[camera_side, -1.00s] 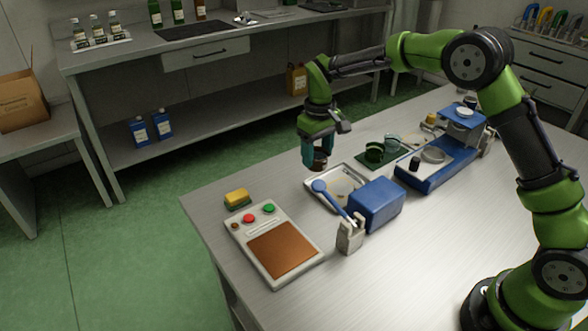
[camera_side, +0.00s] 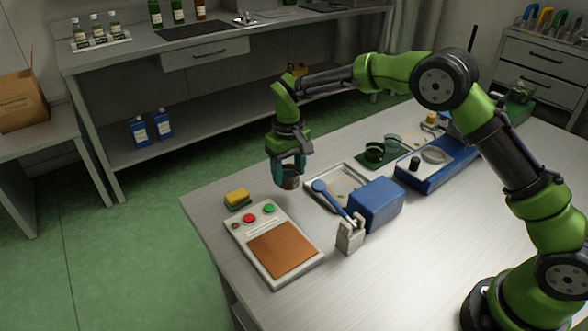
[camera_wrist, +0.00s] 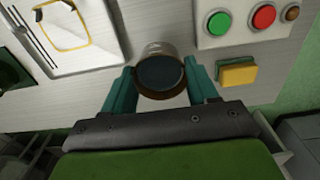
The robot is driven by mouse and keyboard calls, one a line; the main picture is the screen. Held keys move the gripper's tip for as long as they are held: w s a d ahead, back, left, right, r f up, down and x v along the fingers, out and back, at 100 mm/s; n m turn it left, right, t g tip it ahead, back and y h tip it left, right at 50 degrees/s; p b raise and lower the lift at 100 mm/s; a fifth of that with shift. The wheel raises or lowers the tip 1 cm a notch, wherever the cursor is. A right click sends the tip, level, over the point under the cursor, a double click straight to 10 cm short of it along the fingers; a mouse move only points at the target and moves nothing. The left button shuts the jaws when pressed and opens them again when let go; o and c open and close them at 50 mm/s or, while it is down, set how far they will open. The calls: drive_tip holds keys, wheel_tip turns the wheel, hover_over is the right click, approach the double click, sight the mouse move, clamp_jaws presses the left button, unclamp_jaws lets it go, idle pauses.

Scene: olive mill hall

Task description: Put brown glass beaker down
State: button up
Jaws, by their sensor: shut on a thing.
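The brown glass beaker (camera_side: 290,179) is held between the teal fingers of my gripper (camera_side: 289,172), which is shut on it. In the wrist view the beaker (camera_wrist: 160,73) shows its round dark opening and brown wall, with a teal finger of my gripper (camera_wrist: 160,88) on each side. In the side view the beaker looks upright near the table's far edge, between the sponge and the tray. Whether its base touches the table cannot be told.
A yellow-green sponge (camera_side: 237,198) and a panel with buttons and a brown plate (camera_side: 280,248) lie to the left and front. A metal tray (camera_side: 334,203), a blue box (camera_side: 377,204) and a holder with a blue spoon (camera_side: 350,238) stand to the right. Bare tabletop lies between panel and tray.

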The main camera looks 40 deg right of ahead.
sight(289, 183)
drive_tip(key=shift+f, duration=2.15)
drive_tip(key=o, duration=0.8)
drive_tip(key=shift+f, duration=0.1)
drive_tip(key=shift+o, duration=0.2)
